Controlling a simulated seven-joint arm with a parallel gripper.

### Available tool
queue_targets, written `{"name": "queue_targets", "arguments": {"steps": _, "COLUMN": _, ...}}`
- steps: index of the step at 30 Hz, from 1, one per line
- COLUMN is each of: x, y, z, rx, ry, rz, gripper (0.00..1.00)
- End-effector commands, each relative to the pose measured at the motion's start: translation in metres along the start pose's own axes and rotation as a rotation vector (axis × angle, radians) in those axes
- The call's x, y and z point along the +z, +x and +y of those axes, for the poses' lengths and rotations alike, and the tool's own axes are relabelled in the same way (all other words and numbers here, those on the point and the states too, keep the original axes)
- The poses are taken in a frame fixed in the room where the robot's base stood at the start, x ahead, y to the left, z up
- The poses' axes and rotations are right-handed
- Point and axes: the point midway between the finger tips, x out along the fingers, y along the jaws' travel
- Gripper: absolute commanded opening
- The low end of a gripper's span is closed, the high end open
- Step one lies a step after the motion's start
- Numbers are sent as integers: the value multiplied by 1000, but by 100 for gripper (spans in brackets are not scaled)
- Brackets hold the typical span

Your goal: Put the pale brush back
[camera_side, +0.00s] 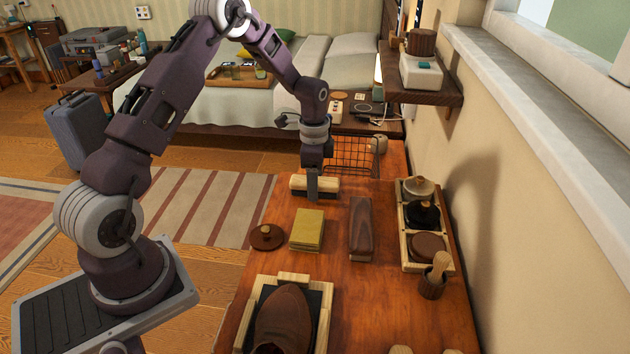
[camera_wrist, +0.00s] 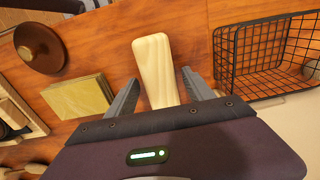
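The pale brush (camera_side: 298,183) lies on the wooden bench, with a light wooden back and a dark underside. In the wrist view the brush (camera_wrist: 153,60) runs between my two fingers, its near end hidden behind my gripper body. My gripper (camera_side: 313,190) points down over the brush in the side view. In the wrist view my gripper (camera_wrist: 158,92) is open, with one finger on each side of the brush and gaps visible between them.
A black wire basket (camera_side: 350,155) stands just beyond the brush. A yellow cloth stack (camera_side: 308,230), round brown lid (camera_side: 267,237) and dark brown brush (camera_side: 361,228) lie nearer. A compartmented wooden tray (camera_side: 412,262) holds tins at right; a shoe (camera_side: 283,320) rests in front.

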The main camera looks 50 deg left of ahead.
Motion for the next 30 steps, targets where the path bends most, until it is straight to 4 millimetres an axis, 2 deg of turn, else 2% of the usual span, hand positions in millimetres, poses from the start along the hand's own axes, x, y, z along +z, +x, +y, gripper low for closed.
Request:
{"name": "queue_targets", "arguments": {"steps": 5, "x": 0, "y": -1, "z": 0, "rx": -1, "ry": 0, "rz": 0, "gripper": 61}}
{"name": "queue_targets", "arguments": {"steps": 7, "x": 0, "y": -7, "z": -1, "rx": -3, "ry": 0, "rz": 2, "gripper": 61}}
{"name": "queue_targets", "arguments": {"steps": 18, "x": 0, "y": -100, "z": -1, "rx": -5, "ry": 0, "rz": 2, "gripper": 61}}
{"name": "queue_targets", "arguments": {"steps": 21, "x": 0, "y": -115, "z": -1, "rx": -3, "ry": -1, "rz": 2, "gripper": 61}}
{"name": "queue_targets", "arguments": {"steps": 28, "x": -1, "y": -130, "z": 4, "rx": -8, "ry": -8, "rz": 2, "gripper": 61}}
{"name": "queue_targets", "arguments": {"steps": 30, "x": -4, "y": -152, "z": 18, "rx": -36, "ry": -40, "rz": 9, "gripper": 61}}
